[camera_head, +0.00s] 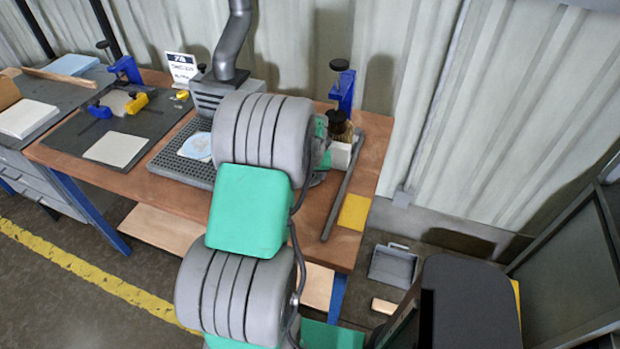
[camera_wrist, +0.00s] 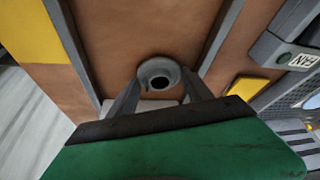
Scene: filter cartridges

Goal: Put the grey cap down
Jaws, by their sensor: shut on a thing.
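In the wrist view the grey cap (camera_wrist: 158,67) is a round ring with a dark hole in its middle. My gripper (camera_wrist: 160,82) has one finger on each side of it and is shut on it. The cap is over the brown wooden bench top (camera_wrist: 140,28); I cannot tell whether it touches the wood. A pale patch shows between the fingers just below the cap.
A perforated grey tray (camera_head: 170,162) lies left of my arm. A grey dustpan (camera_head: 393,266) is on the floor.

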